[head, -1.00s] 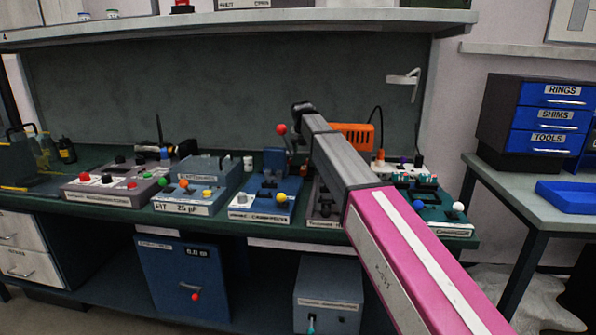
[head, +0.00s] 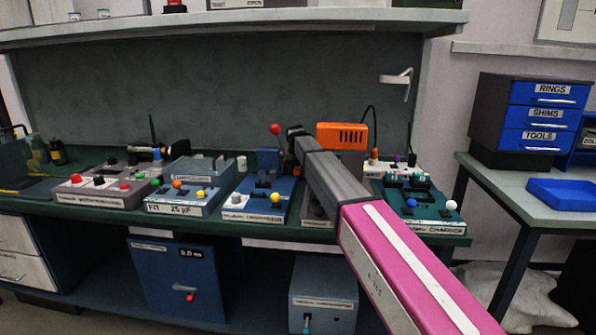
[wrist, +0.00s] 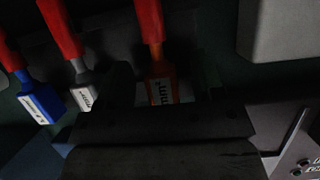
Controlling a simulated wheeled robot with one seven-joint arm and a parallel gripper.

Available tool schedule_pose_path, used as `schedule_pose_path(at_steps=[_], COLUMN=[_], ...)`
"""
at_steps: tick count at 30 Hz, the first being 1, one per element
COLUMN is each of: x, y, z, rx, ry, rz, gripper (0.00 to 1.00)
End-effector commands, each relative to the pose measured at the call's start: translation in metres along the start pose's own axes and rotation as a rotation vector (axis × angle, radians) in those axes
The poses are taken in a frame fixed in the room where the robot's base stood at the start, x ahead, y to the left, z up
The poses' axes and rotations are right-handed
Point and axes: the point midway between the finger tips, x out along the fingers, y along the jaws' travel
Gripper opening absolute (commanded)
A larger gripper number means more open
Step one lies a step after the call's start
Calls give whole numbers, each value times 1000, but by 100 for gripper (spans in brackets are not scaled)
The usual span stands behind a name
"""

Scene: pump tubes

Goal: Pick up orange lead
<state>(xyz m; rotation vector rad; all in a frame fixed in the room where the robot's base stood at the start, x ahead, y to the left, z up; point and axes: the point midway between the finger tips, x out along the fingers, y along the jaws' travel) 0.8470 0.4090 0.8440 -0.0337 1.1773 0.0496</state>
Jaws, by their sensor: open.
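In the head view my arm hides the gripper's fingers, and I cannot make out the leads.
The bench carries several devices: a blue one (head: 262,213) left of my arm, a teal one (head: 425,208) right of it, and an orange box (head: 342,135) behind. Blue drawers (head: 543,115) stand on the right table. A pale block (wrist: 280,28) is at the wrist view's upper right.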

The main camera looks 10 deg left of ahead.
Motion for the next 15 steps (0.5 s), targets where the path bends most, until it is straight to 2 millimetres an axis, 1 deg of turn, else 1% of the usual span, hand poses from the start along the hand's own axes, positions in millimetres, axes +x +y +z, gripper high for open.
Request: schedule_pose_path(at_steps=[5,8,9,10,11,15], x=[0,0,0,0,0,0], y=[0,0,0,0,0,0], z=[0,0,0,0,0,0], rx=[0,0,0,0,0,0], ry=[0,0,0,0,0,0], rz=[0,0,0,0,0,0], gripper=[62,32,19,10,7,7])
